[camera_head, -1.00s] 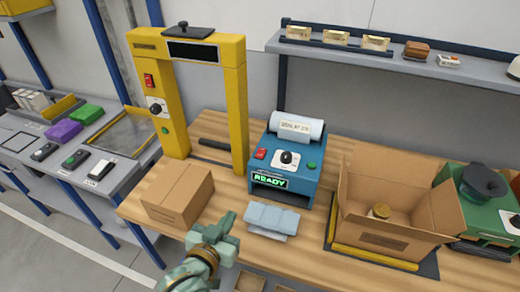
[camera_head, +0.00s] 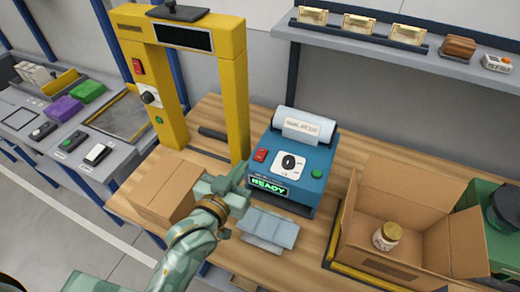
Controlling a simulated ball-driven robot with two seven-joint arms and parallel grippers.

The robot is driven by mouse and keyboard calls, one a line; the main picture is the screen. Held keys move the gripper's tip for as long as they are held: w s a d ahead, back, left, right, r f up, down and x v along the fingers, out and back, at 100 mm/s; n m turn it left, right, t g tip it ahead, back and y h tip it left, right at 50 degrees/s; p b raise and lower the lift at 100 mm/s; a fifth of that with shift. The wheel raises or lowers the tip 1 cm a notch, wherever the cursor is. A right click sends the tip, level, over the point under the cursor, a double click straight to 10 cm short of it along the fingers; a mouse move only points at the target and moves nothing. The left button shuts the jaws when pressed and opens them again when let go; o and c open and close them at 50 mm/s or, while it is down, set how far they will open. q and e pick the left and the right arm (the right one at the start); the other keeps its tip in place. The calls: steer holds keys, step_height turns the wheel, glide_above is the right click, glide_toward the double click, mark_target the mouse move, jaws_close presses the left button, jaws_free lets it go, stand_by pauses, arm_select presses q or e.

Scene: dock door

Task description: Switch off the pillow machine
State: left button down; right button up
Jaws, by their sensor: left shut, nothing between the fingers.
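The pillow machine (camera_head: 312,165) is a blue box with a film roll (camera_head: 303,124) on top, standing on the wooden bench. Its front carries a red switch (camera_head: 261,155), a black dial (camera_head: 289,161) on a white plate, a green button (camera_head: 317,173) and a green display (camera_head: 269,187) reading READY. My left gripper (camera_head: 236,177) is shut and empty, just left of the machine's front and below the red switch in the picture. I cannot tell whether it touches the machine. My right gripper is not in view.
Flat blue-grey pillows (camera_head: 268,229) lie in front of the machine. A closed carton (camera_head: 160,192) stands left, near my left arm. An open carton (camera_head: 368,224) with a jar (camera_head: 387,236) stands right. A yellow arch (camera_head: 236,100) with its own red switch rises behind left.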

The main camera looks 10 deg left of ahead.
arm_select(q)
glide_above(258, 159)
steer(key=s, duration=0.1)
steer(key=shift+s+a+f+b, duration=0.15)
steer(key=shift+f+b, duration=0.25)
steer(key=shift+f, duration=0.2)
steer(key=f, duration=0.1)
steer(key=w+f+b, duration=0.1)
steer(key=f, duration=0.1)
steer(key=shift+w+d+f, duration=0.1)
steer(key=shift+w+d, duration=0.05)
steer(key=shift+d, duration=0.05)
steer(key=shift+f, duration=0.45)
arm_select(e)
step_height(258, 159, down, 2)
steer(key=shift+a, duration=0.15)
